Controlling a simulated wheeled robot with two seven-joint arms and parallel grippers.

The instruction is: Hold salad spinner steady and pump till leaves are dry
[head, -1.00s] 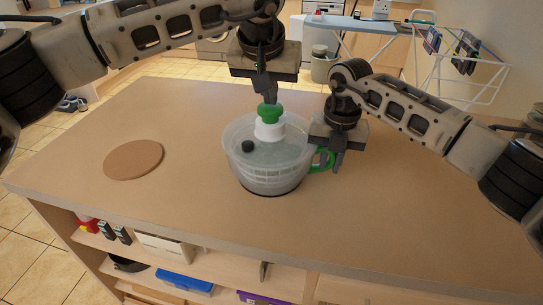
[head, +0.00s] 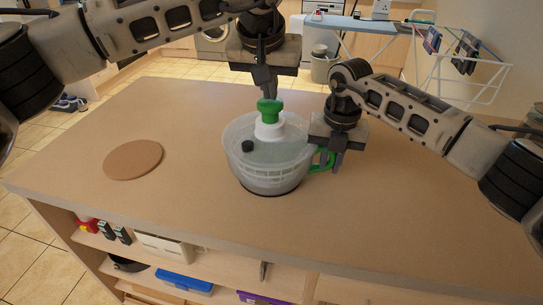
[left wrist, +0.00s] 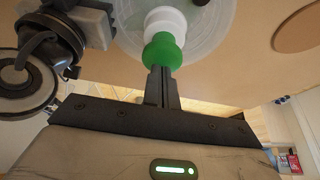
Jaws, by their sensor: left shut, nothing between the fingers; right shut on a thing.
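The salad spinner (head: 262,170) stands upright on the table, a translucent bowl with a clear lid. On its lid are a white collar and a green pump knob (head: 270,111), and a small dark button (head: 247,146). My left gripper (head: 268,94) is shut and empty, its fingertips right at the top of the knob. In the left wrist view the fingers (left wrist: 160,72) meet the green knob (left wrist: 162,50); whether they touch is hard to tell. My right gripper (head: 331,165) is shut on the green side handle (head: 320,161). No leaves can be made out through the bowl.
A round cork mat (head: 133,160) lies on the table (head: 200,210) to the left. The table's front and right are clear. Shelves with boxes (head: 185,282) are below the front edge. A drying rack (head: 455,60) stands behind.

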